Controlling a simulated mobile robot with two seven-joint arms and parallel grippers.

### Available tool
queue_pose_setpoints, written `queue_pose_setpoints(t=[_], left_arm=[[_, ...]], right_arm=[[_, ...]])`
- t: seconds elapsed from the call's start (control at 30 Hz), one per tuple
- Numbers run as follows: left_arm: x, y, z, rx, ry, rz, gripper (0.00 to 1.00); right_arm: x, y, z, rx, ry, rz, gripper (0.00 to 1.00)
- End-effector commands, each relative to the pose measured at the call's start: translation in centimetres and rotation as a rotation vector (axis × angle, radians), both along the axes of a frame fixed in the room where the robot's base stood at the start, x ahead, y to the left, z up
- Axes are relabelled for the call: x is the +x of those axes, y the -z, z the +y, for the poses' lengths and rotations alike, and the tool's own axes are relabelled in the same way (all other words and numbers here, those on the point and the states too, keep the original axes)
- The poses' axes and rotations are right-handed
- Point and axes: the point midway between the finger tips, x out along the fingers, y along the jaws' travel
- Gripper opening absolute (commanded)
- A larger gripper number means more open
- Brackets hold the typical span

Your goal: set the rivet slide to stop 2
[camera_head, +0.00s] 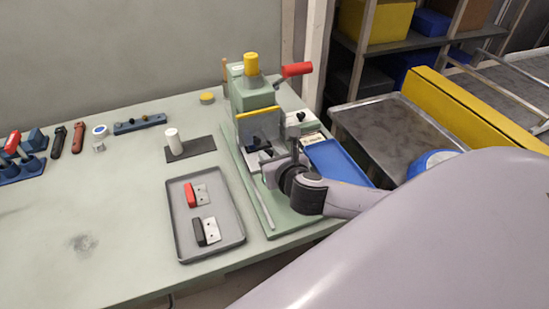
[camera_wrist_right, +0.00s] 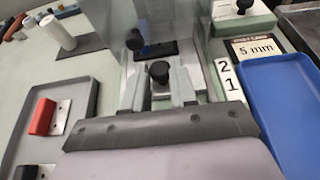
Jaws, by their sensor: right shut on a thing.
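The green rivet press (camera_head: 252,92) stands on the right part of the bench, with a red-handled lever and a yellow cap. My right gripper (camera_head: 272,165) reaches in from the right at the front of the press. In the right wrist view my gripper (camera_wrist_right: 158,88) is shut on the slide's black knob (camera_wrist_right: 158,72), which shows between its fingers. The stop labels 2 (camera_wrist_right: 224,72) and 1 (camera_wrist_right: 232,108) are to the right of the fingers. The knob appears about level with label 2, but the slide's exact stop is hidden. My left gripper is not in view.
A grey tray (camera_head: 180,235) with a red-handled and a dark-handled piece lies left of the press. A blue tray (camera_head: 340,165) and a "5 mm" card (camera_wrist_right: 257,48) are at its right.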

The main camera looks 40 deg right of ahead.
Motion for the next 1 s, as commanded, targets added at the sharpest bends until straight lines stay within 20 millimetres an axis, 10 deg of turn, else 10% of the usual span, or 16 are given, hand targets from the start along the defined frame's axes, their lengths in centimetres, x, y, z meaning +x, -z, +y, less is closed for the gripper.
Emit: queue_pose_setpoints(t=[0.47, 0.5, 0.57, 1.0], left_arm=[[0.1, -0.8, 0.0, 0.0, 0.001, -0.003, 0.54], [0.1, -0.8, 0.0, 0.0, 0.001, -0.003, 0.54], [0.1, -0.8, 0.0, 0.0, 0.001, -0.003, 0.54], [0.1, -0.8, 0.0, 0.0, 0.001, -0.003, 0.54]], right_arm=[[1.6, -0.2, -0.4, 0.001, 0.001, -0.005, 0.0], [1.7, -0.2, -0.4, 0.001, 0.001, -0.005, 0.33], [1.6, -0.2, -0.5, 0.001, 0.001, -0.005, 0.51], [0.7, -0.4, -0.2, 0.001, -0.001, -0.001, 0.51]])
